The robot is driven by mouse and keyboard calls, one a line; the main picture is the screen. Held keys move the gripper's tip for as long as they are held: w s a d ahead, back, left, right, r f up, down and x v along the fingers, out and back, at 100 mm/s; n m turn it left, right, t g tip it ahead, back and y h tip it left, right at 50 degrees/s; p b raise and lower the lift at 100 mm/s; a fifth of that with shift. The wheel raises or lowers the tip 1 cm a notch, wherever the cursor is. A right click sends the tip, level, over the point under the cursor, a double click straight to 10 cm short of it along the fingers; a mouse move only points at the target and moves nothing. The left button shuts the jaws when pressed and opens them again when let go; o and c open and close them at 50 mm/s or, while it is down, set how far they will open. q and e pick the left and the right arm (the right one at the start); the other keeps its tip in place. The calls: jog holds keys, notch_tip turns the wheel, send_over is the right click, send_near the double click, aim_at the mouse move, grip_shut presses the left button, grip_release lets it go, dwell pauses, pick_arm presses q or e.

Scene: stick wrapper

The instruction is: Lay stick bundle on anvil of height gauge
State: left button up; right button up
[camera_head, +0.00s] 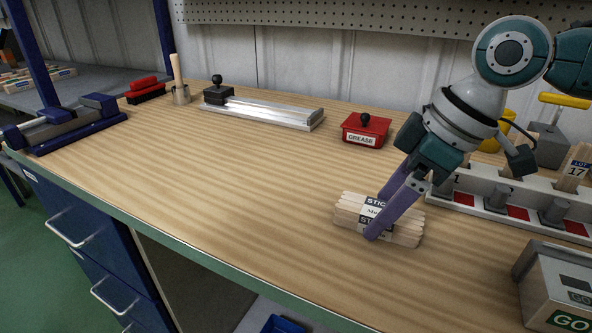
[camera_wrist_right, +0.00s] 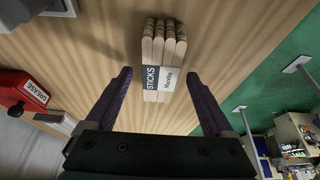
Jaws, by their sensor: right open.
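The stick bundle (camera_head: 350,215), pale wooden sticks in a dark and white printed band, lies flat on the wooden bench in the head view. My right gripper (camera_head: 379,216) is open, its purple fingers pointing down at the bundle's middle and covering part of the band. In the right wrist view the bundle (camera_wrist_right: 164,50) lies between and ahead of the spread fingers (camera_wrist_right: 158,78), with a gap on both sides. A grey box marked GO (camera_head: 545,284) stands at the lower right; I cannot tell whether it is the height gauge. My left gripper is not in view.
A grey rack with red slots (camera_head: 480,203) stands right of the bundle, near my right arm. A red GREASE box (camera_head: 366,131), a silver plate with a black knob (camera_head: 265,113) and a blue clamp-like device (camera_head: 62,125) stand farther back. The bench left of the bundle is clear.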

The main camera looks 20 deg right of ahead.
jog(key=shift+c, duration=0.4)
grip_shut()
jog(key=shift+r, duration=0.15)
